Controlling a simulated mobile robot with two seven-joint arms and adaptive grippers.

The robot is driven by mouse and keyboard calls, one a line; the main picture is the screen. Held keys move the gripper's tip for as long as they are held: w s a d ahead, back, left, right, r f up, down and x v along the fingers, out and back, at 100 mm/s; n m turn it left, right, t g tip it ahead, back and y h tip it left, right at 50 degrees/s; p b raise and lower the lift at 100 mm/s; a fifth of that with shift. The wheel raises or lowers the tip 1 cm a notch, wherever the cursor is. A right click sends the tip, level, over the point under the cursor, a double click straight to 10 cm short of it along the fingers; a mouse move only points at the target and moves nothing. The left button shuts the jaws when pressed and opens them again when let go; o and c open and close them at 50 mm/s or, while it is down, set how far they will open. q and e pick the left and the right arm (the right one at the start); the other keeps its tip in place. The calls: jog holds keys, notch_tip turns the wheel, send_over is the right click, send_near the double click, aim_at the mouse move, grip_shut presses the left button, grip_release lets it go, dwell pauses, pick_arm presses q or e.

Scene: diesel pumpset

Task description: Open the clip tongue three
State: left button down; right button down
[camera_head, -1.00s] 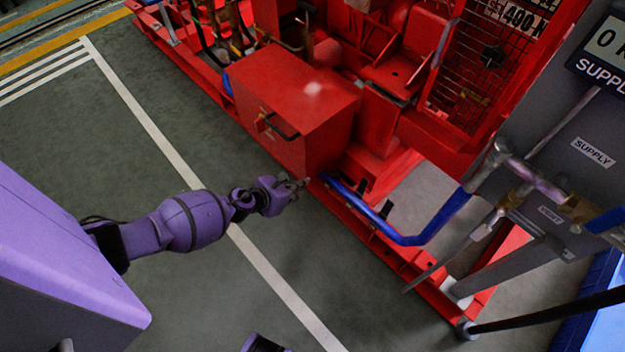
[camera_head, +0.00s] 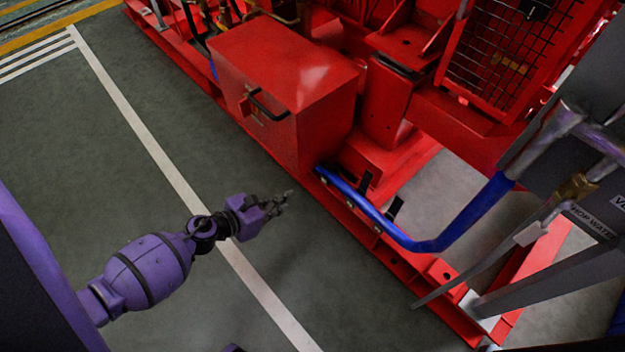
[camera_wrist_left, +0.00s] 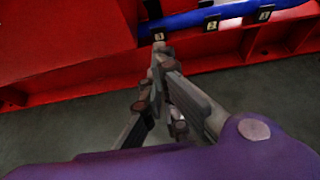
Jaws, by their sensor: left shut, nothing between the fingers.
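A blue hose (camera_head: 385,222) lies along the red base frame. In the left wrist view, small number plates 3 (camera_wrist_left: 159,36), 2 (camera_wrist_left: 211,25) and 1 (camera_wrist_left: 264,16) sit on the frame below the hose (camera_wrist_left: 190,18). A dark clip part (camera_wrist_left: 152,10) is above plate 3; its tongue is too small and blurred to make out. Two dark flaps (camera_head: 365,180) stand up beside the hose. My left gripper (camera_head: 286,198) is shut and empty, over the floor just short of the frame. In the wrist view its fingers (camera_wrist_left: 160,52) point toward plate 3. My right gripper is not in view.
A red box with a black handle (camera_head: 290,85) overhangs the frame behind my left gripper. A grey panel stand with pipes (camera_head: 560,190) rises at the right, with a slanting rod. The grey floor (camera_head: 110,180) on the near side is clear.

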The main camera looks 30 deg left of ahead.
aim_at(330, 166)
pick_arm(q)
jog(key=shift+w, duration=0.1)
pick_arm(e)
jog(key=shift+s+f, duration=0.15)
